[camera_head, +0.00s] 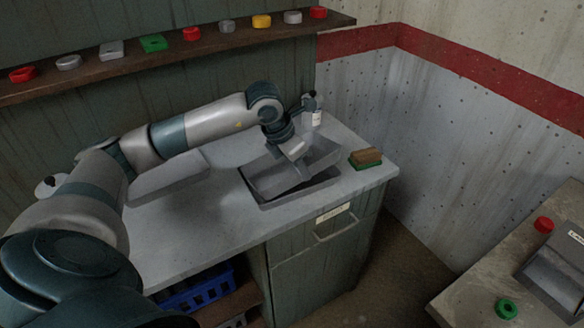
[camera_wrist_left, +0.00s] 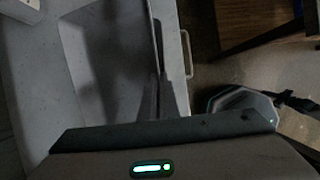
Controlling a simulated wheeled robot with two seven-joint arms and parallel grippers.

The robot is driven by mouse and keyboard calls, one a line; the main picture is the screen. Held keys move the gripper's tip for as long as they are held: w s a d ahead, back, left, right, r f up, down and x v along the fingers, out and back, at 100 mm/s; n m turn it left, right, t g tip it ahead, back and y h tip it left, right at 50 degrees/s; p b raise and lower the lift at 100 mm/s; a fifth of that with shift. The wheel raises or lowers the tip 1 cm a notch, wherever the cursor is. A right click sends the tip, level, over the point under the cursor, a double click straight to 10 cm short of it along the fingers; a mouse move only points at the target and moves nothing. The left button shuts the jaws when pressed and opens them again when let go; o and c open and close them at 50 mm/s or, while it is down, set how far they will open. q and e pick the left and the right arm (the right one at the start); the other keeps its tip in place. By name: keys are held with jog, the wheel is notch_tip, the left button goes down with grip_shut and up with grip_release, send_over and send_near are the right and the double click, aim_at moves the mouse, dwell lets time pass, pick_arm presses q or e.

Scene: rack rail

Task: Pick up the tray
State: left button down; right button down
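A grey tray (camera_head: 262,201) with slanted inner faces and a dark rim lies near the front edge of the counter. My left gripper (camera_head: 296,156) is pointed down over it, with the tip end at or just above its inside. The arm and the tray's walls hide the fingertips, so I cannot tell whether they touch it or are open. In the left wrist view a pale tray surface (camera_wrist_left: 92,60) with a dark edge fills the left part, close to the gripper. My right gripper is in neither view.
A brown block on a green base (camera_head: 365,158) and a white bottle (camera_head: 312,112) are near the tray. A shelf (camera_head: 75,80) with small coloured parts runs behind.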

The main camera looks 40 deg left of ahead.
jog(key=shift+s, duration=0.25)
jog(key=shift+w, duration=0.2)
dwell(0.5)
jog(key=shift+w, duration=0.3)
pick_arm(q)
jog(key=shift+r, duration=0.15)
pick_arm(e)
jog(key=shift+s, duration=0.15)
